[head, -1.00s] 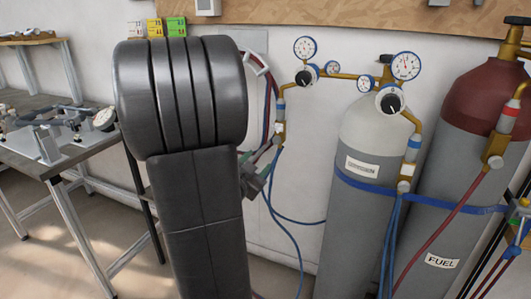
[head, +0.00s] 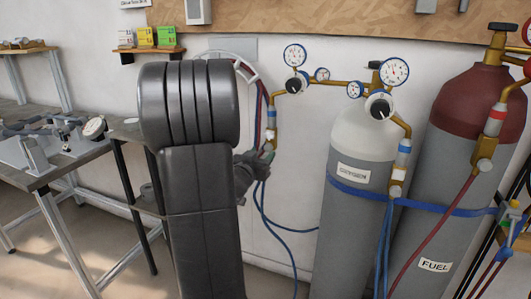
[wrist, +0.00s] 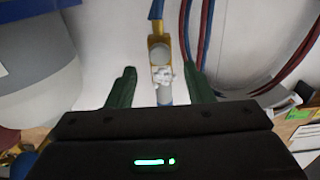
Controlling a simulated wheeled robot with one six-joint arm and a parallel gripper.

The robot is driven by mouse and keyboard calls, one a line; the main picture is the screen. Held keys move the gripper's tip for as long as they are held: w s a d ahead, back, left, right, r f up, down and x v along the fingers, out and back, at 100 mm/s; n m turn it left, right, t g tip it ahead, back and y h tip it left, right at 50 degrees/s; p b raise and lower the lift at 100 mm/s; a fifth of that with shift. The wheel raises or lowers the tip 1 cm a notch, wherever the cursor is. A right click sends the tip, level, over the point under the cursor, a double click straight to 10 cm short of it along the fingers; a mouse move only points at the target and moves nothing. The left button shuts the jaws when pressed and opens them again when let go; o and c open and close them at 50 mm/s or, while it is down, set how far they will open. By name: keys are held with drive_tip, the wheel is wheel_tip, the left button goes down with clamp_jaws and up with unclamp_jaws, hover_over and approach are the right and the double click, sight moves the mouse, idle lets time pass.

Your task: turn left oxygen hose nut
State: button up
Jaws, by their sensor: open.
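The left oxygen hose fitting (head: 271,122) hangs on the wall below the left gauge, with a blue band and a brass lower end. The wrist view shows it upside down: a brass piece with a round grey face, the hose nut (wrist: 159,53), with a blue hose above and a whitish section below. My gripper (wrist: 159,72) is open, its two dark green fingers on either side of the fitting, with visible gaps. In the head view my gripper (head: 264,154) is just below the fitting, partly hidden behind my arm.
The oxygen cylinder (head: 350,225) stands to the right, with the red-topped fuel cylinder (head: 433,220) beyond it. Blue and red hoses (wrist: 195,40) hang close to the right finger in the wrist view. A metal workbench (head: 50,170) is at left.

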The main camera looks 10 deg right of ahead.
sight(268, 148)
drive_tip(key=shift+x, duration=2.05)
drive_tip(key=c, duration=1)
drive_tip(key=shift+b, duration=0.3)
drive_tip(key=m+b, duration=0.2)
drive_tip(key=m, duration=0.2)
drive_tip(key=shift+f, duration=0.2)
drive_tip(key=shift+d+r+m+b, duration=0.1)
drive_tip(key=shift+m+b, duration=0.75)
drive_tip(key=shift+m, duration=0.75)
